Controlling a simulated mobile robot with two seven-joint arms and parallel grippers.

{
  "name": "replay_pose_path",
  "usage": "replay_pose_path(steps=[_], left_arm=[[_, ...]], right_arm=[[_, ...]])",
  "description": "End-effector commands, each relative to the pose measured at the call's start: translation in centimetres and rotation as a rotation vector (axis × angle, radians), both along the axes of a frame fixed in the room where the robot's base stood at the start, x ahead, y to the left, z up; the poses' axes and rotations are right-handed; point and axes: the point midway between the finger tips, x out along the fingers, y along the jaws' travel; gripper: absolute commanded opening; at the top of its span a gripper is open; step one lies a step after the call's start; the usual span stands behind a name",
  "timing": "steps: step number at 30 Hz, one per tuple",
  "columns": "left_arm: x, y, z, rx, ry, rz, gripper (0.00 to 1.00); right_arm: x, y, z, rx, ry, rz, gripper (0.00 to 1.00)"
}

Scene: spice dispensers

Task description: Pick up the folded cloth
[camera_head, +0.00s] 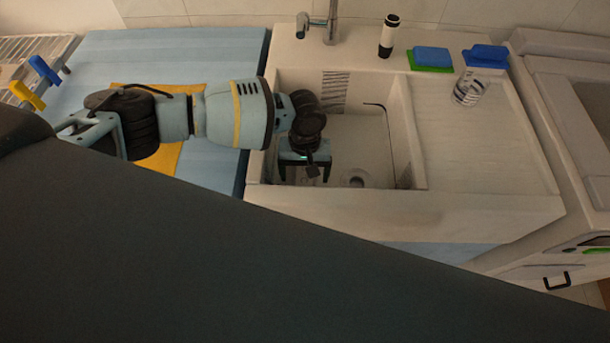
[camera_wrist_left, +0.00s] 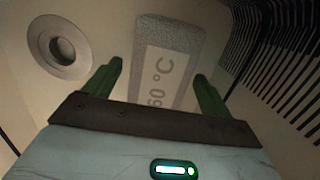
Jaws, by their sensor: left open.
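The folded cloth (camera_wrist_left: 183,32) lies on the floor of the sink in the left wrist view. It is grey and textured, with a pale label reading "60 °C". My left gripper (camera_wrist_left: 158,69) is open, with its two green fingers apart and the cloth's near end showing between them. I cannot tell how high the fingers are above it. In the head view my left gripper (camera_head: 305,172) points down into the left part of the sink basin (camera_head: 375,135). The cloth is hidden there behind the gripper and wrist. My right gripper is not in view.
The sink's walls surround the gripper. A drain (camera_wrist_left: 62,47) and a dark slotted grille (camera_wrist_left: 285,60) lie close by. The faucet (camera_head: 331,22), a dark bottle (camera_head: 389,36), sponges (camera_head: 431,57) and a striped glass (camera_head: 468,90) stand around the basin.

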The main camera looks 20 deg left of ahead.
Motion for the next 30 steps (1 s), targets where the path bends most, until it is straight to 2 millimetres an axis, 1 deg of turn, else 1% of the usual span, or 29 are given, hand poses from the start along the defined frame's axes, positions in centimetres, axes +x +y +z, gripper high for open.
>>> replay_pose_path(steps=[2, 8, 11, 20, 26, 30], left_arm=[[-0.06, 0.00, -0.42, 0.001, 0.001, 0.000, 0.84], [-0.03, -0.01, -0.39, 0.000, -0.001, -0.001, 0.84], [-0.03, -0.01, -0.38, 0.000, -0.001, -0.001, 0.73], [-0.03, -0.01, -0.37, 0.000, 0.000, -0.001, 0.34], [-0.02, -0.01, -0.33, 0.000, -0.001, -0.001, 0.33], [0.05, -0.05, 0.53, -0.002, -0.003, -0.001, 0.33]], right_arm=[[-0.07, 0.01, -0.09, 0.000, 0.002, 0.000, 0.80], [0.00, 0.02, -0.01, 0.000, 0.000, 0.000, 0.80], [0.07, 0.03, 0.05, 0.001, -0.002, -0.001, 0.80], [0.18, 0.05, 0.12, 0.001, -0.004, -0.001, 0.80], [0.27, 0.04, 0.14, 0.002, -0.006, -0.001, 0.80], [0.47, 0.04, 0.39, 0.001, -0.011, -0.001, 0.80]])
